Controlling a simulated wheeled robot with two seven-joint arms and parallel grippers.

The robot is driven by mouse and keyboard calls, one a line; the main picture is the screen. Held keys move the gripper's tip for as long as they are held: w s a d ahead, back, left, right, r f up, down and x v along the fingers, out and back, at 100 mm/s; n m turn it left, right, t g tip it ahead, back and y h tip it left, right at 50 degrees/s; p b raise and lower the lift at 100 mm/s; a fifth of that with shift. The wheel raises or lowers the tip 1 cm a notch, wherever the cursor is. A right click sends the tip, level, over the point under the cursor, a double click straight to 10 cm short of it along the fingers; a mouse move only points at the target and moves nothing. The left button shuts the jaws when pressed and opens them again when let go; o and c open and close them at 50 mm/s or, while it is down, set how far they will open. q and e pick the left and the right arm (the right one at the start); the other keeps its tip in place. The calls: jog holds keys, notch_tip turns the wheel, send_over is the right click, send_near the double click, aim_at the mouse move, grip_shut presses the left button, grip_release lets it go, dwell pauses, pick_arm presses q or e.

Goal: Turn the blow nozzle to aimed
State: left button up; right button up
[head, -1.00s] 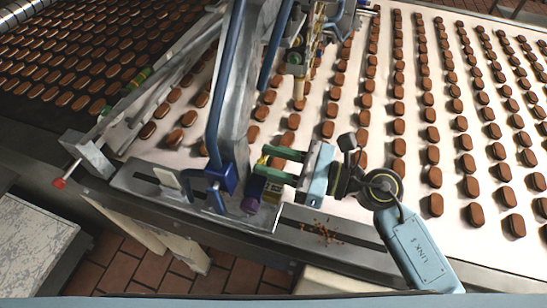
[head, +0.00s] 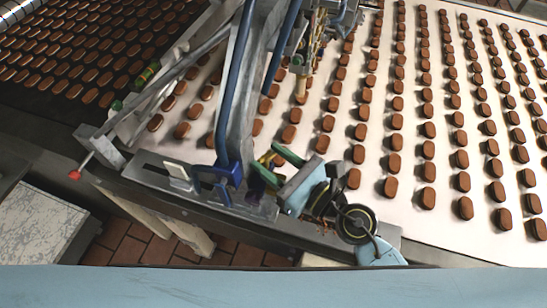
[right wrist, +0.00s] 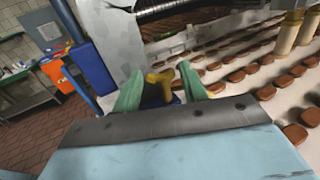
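My right gripper (head: 268,164) comes in from the lower right at the machine's near edge, its green fingers apart. In the right wrist view the fingers (right wrist: 160,88) stand on either side of a small yellow part (right wrist: 158,78), which looks like the blow nozzle. A dark blue piece (right wrist: 156,98) sits just below it. Whether the fingers touch the yellow part cannot be told. In the head view the nozzle is small and largely hidden beside the fingers and the blue bracket (head: 226,172). My left gripper is not in view.
Rows of brown biscuits lie on the white belt (head: 412,230), with more on the dark belt at left. Blue and grey frame bars rise close left of the gripper. A red knob (head: 75,175) sticks out at the near left. A marbled block (head: 45,225) stands at lower left.

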jog(key=shift+o, duration=0.9)
